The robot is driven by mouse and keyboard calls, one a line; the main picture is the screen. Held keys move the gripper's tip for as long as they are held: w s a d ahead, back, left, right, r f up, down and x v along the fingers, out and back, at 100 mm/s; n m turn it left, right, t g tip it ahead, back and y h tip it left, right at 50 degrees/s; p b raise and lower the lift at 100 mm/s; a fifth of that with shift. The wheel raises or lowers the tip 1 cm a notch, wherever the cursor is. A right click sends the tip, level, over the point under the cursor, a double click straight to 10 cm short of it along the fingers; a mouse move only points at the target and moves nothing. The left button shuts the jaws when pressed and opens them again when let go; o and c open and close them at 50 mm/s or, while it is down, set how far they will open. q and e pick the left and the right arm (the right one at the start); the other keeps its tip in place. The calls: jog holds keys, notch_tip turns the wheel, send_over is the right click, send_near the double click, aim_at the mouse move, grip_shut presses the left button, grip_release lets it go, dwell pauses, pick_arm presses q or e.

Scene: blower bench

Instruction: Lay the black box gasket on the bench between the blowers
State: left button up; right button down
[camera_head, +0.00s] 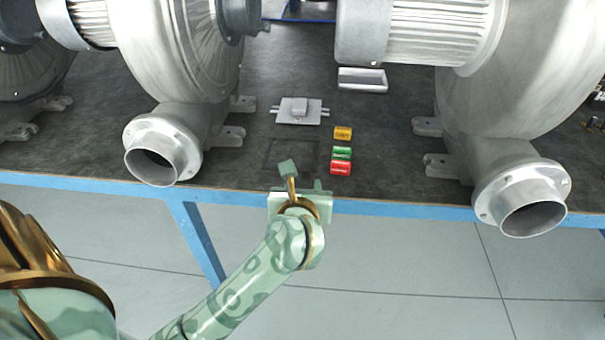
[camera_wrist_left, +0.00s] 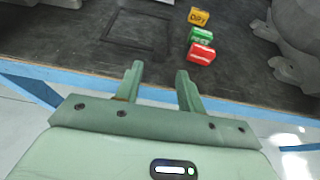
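The black box gasket seems to be the thin dark square outline (camera_head: 296,139) lying flat on the dark bench top (camera_head: 240,155) between the two blowers; it is hard to tell from the mat. In the left wrist view its square frame (camera_wrist_left: 135,45) shows more clearly, ahead of the fingers. The left blower (camera_head: 185,60) and right blower (camera_head: 520,80) stand on either side. My left gripper (camera_head: 303,178) is at the bench's front edge, just nearer than the outline. In the wrist view my left gripper (camera_wrist_left: 158,70) has its fingers apart, with nothing between them. My right gripper is not in view.
A yellow block (camera_head: 343,133), green block (camera_head: 342,153) and red block (camera_head: 341,168) stand in a row right of the outline. A metal plate (camera_head: 298,112) lies behind it, and a small metal tray (camera_head: 362,80) farther back. The bench has a blue front rail (camera_head: 400,210).

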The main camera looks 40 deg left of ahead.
pick_arm(q)
jog(key=p+v, duration=0.1)
jog(key=v, duration=0.5)
